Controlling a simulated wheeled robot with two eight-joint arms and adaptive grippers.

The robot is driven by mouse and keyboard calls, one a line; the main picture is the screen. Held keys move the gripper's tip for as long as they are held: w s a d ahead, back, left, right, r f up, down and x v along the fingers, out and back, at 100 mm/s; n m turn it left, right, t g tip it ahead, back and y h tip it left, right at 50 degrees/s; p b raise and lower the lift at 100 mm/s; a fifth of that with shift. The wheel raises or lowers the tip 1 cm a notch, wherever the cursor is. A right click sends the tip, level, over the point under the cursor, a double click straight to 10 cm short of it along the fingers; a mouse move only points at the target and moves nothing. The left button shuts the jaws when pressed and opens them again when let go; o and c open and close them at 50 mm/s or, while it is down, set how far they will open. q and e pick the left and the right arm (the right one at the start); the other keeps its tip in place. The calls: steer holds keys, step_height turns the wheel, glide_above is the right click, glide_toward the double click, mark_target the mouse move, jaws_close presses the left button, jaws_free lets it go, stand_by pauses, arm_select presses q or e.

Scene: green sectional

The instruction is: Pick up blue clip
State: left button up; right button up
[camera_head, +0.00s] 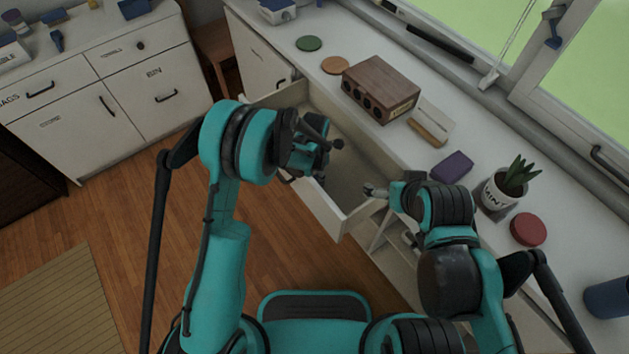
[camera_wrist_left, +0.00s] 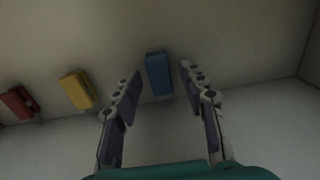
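The blue clip (camera_wrist_left: 159,74) shows in the left wrist view against a pale surface, upright and framed between the two fingertips of my left gripper (camera_wrist_left: 162,78). Gaps show on both sides of it, and the fingers are open and empty. How far it lies beyond the tips is hard to tell. In the head view my left gripper (camera_head: 324,146) is over the open drawer (camera_head: 345,217); no clip can be made out there. My right gripper (camera_head: 374,191) is by the drawer's right end, too small to read its fingers.
A yellow clip (camera_wrist_left: 77,91) and a red clip (camera_wrist_left: 19,103) sit left of the blue one. The counter above the drawer holds a brown wooden box (camera_head: 381,88), a purple block (camera_head: 452,167), a potted plant (camera_head: 505,188) and a red disc (camera_head: 528,229).

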arm_select(q)
steer(key=c, duration=0.5)
steer(key=shift+r, duration=0.15)
